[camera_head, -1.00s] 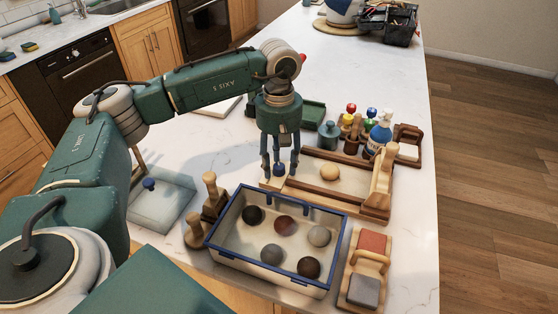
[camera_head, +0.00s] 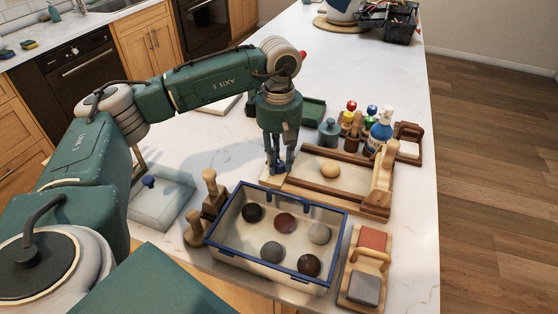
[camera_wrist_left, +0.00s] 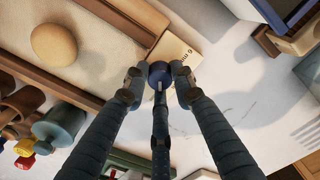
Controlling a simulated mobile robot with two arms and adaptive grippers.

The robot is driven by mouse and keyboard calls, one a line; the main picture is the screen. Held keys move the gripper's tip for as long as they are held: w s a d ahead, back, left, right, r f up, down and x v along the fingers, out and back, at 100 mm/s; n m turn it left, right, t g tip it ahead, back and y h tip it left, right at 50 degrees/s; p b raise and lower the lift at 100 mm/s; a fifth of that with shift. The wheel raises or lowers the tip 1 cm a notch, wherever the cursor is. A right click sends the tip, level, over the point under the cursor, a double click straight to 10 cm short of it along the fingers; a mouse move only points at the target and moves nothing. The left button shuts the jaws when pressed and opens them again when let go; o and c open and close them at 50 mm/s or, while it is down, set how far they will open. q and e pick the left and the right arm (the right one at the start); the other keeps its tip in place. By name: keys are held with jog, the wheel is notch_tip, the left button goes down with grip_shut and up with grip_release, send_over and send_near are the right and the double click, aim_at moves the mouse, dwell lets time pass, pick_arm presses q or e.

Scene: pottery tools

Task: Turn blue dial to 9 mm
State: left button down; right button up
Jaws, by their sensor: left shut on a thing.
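The blue dial (camera_wrist_left: 160,71) sits on the end of a pale wooden board, with a light pointer mark facing my third finger. My left gripper (camera_wrist_left: 158,84) points down with its fingertips closed around the dial. In the head view the left gripper (camera_head: 279,163) stands at the left end of the wooden roller tray (camera_head: 342,203), and its fingers mostly hide the dial. Small dark writing (camera_wrist_left: 187,53) shows on the board beside the dial; I cannot read the setting surely. My right gripper is not in view.
A blue-rimmed bin (camera_head: 262,259) with several clay balls is just in front. Wooden stamps (camera_head: 213,190) stand left of it. A clay ball (camera_head: 330,169) lies on the tray. A spray bottle (camera_head: 380,130) and small jars stand behind.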

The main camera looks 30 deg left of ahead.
pick_arm(q)
jog(key=n+b, duration=0.1)
jog(key=n, duration=0.4)
jog(key=n+b, duration=0.1)
jog(key=n, duration=0.4)
jog(key=shift+n, duration=0.3)
dwell(0.4)
jog(key=c, duration=1.5)
grip_release()
jog(key=shift+o, duration=0.3)
